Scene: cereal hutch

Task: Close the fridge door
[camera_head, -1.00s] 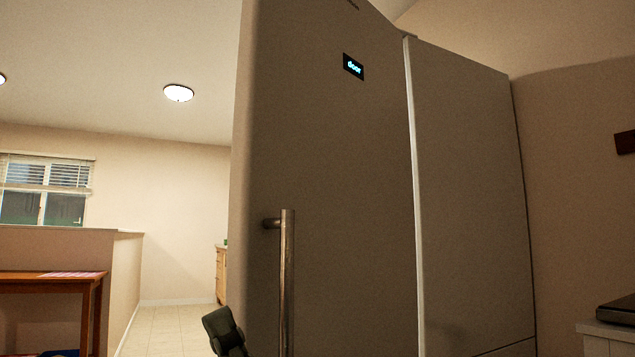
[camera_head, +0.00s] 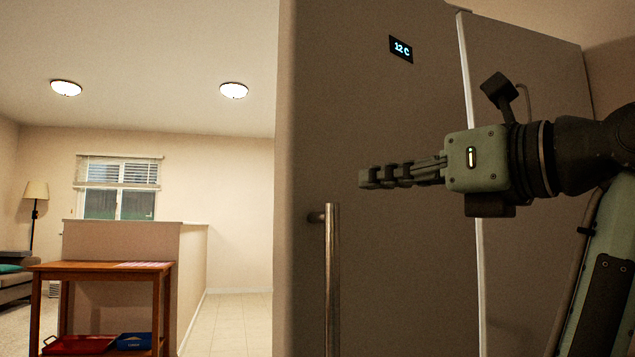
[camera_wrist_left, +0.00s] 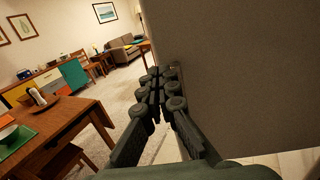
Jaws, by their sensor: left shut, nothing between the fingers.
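The tall grey fridge door (camera_head: 375,130) fills the middle of the head view. It has a vertical metal bar handle (camera_head: 332,280) near its left edge and a small lit display (camera_head: 401,49) reading "12 C". A pale strip (camera_head: 466,90) runs down its right side, beside another grey panel (camera_head: 530,100). I cannot tell how far the door stands from the fridge body. Contact is unclear.
A wooden side table (camera_head: 100,268) with a red tray (camera_head: 78,345) and a blue tray (camera_head: 134,341) stands left, before a low wall (camera_head: 125,240). Floor (camera_head: 232,320) is clear left of the door. The left wrist view shows a dining table (camera_wrist_left: 60,130).

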